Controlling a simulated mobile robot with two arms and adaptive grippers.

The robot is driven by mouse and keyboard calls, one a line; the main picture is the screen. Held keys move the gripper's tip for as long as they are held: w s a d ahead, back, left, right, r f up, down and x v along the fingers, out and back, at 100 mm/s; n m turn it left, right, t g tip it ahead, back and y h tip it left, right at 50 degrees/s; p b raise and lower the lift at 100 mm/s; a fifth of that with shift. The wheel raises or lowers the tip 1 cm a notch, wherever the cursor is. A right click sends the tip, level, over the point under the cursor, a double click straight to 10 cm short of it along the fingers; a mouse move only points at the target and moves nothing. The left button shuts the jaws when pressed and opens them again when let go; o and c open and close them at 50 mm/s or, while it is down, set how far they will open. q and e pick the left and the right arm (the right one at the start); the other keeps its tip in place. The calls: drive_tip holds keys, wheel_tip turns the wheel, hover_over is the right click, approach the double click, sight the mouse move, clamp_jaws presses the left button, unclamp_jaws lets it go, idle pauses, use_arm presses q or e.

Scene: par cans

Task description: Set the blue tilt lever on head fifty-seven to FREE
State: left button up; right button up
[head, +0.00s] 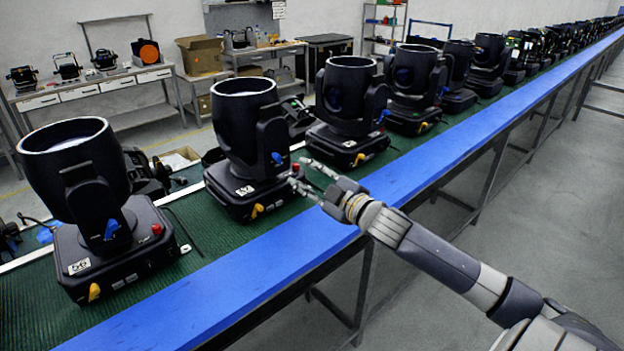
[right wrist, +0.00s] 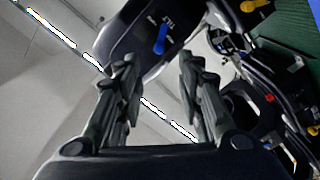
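Head fifty-seven (head: 243,110) is the black moving head second from the left on the belt. Its base label looks like 57 but is small. Its blue tilt lever (head: 277,158) is on the yoke arm facing my right gripper (head: 298,171). That gripper is open and empty, just right of the lever and apart from it. In the right wrist view the blue lever (right wrist: 160,40) stands on a dark panel marked TILT, ahead of and between the open fingers (right wrist: 155,68). The end-position markings are too small to read. My left gripper is out of view.
Head fifty-six (head: 85,170) stands left, with its own blue lever. Another head (head: 345,95) stands close on the right. Fifty-seven's base has a red button (head: 295,167) near my fingers and a yellow lever (head: 257,210). A blue rail (head: 270,275) edges the green belt.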

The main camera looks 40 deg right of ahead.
drive_tip(key=shift+s, duration=0.8)
